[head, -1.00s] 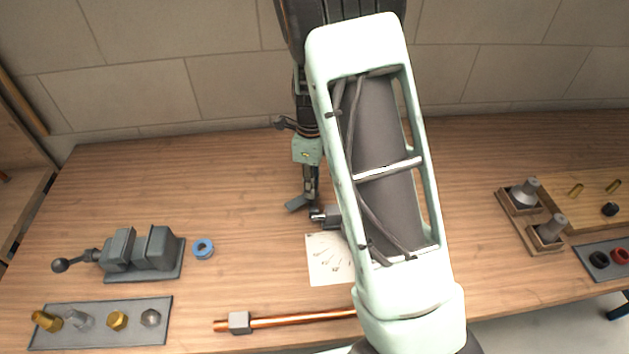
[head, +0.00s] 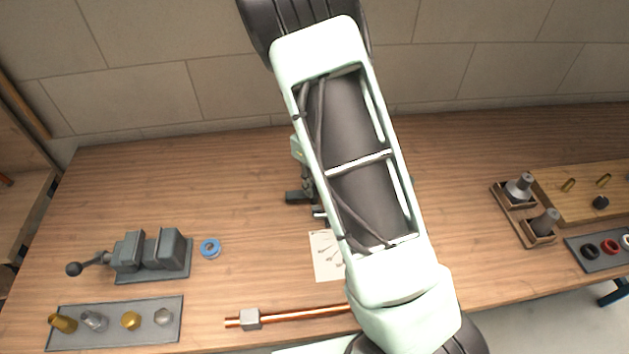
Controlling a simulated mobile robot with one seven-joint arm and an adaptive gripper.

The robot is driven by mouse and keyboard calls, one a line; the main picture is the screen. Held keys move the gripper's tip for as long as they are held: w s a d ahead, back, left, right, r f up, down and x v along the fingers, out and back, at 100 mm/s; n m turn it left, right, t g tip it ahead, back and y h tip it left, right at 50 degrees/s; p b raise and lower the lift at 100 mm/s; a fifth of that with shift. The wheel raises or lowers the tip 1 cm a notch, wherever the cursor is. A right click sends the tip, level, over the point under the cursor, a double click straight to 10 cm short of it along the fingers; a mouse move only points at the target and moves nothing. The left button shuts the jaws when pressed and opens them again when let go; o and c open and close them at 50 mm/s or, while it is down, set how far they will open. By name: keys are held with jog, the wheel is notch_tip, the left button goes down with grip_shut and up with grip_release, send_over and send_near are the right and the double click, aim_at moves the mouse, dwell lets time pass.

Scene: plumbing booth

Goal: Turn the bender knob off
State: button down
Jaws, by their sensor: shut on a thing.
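My gripper (head: 299,197) is partly visible at the left edge of my arm, low over the middle of the bench. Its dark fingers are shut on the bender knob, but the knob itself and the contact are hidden. A small part of the bender (head: 319,212), grey and silver, shows just below the fingers. The rest of the bender is behind my arm. A white card with printed marks (head: 326,262) lies in front of the bender.
A grey vise (head: 150,255) and a blue tape roll (head: 210,249) are at left, behind a tray of fittings (head: 115,337). A copper pipe (head: 290,316) lies near the front edge. Wooden holders (head: 537,240) with grey cones stand at right. The left-middle bench is clear.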

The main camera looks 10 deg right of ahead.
dwell(0.3)
jog(key=c, duration=1.6)
grip_release()
notch_tip(320, 180, up, 12)
